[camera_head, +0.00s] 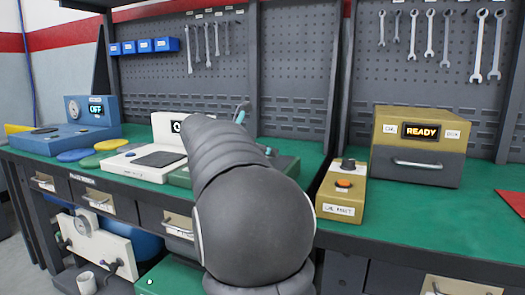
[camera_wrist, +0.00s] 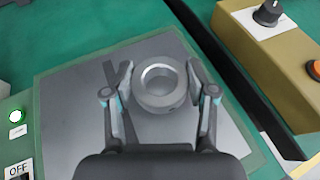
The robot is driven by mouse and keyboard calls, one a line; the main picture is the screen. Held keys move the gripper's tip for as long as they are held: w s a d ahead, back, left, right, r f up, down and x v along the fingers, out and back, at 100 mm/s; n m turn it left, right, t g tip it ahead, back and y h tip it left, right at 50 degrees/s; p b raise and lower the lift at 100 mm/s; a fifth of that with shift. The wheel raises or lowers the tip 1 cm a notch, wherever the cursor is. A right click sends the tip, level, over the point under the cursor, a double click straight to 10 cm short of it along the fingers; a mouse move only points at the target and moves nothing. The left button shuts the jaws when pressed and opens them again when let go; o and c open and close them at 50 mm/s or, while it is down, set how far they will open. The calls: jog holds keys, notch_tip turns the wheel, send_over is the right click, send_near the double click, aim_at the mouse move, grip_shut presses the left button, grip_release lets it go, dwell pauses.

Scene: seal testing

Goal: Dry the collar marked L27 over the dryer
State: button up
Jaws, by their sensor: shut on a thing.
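My gripper (camera_wrist: 160,88) is shut on a grey metal collar (camera_wrist: 178,98), a thick ring with a round hole, one finger on each side. The collar is above or on a dark square plate (camera_wrist: 70,120) with a green border; I cannot tell whether they touch. No L27 mark is readable on it. Beside the plate, in the wrist view, are a lit green-rimmed button (camera_wrist: 15,116) and an OFF label (camera_wrist: 19,169). I cannot tell for certain whether this is the dryer. In the head view my arm hides the collar and most of this green unit (camera_head: 180,178).
A gold control box (camera_wrist: 285,75) stands right of the plate. A gold oven-like unit reading READY (camera_head: 415,165) is further right. A white scale-like device (camera_head: 130,166), coloured discs (camera_head: 95,160) and a blue device reading OFF (camera_head: 65,140) stand left.

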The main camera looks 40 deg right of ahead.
notch_tip(320, 180, up, 4)
jog(key=p, duration=0.3)
jog(key=shift+f, duration=0.25)
jog(key=shift+r, duration=2.7)
